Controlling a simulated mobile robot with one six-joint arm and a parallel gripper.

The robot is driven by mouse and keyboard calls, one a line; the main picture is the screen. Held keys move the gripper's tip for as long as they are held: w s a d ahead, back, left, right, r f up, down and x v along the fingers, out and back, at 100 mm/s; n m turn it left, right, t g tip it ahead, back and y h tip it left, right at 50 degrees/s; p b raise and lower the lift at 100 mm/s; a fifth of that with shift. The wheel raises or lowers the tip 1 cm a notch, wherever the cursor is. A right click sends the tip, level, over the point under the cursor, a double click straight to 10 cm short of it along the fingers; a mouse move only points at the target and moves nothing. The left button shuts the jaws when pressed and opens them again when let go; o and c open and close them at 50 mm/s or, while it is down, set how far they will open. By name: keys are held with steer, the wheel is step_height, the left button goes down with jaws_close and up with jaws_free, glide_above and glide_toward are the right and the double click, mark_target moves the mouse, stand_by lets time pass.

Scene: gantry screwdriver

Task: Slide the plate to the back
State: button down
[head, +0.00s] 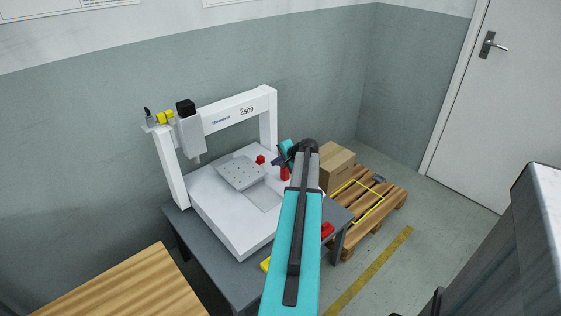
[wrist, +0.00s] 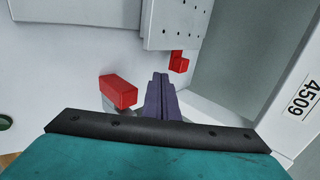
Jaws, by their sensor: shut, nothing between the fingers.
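The plate (head: 240,173) is a grey, flat sheet with rows of small holes. It lies on the white bed (head: 235,227) of the gantry machine, and its edge shows at the top of the wrist view (wrist: 185,24). My gripper (head: 277,162) is at the right side of the bed, to the right of the plate and apart from it. In the wrist view its dark fingers (wrist: 160,82) are together and empty. One red block (wrist: 118,90) is left of the fingers; a smaller red block (wrist: 179,62) is beyond them, near the plate.
The white gantry beam (head: 235,112) and posts stand over the bed, with a screwdriver head (head: 190,135) at left. A grey rectangle (head: 264,197) shows on the bed beside the plate. A cardboard box (head: 337,167) sits on a wooden pallet (head: 395,196) at right.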

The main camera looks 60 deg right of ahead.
steer(key=shift+w+d+f, duration=0.1)
steer(key=shift+w+d, duration=0.15)
steer(key=shift+w, duration=0.5)
steer(key=shift+w+d+f, duration=0.1)
steer(key=shift+w+d, duration=0.1)
steer(key=shift+w, duration=0.55)
steer(key=shift+w+d+f, duration=0.1)
steer(key=shift+w+d, duration=0.15)
steer(key=shift+w, duration=0.5)
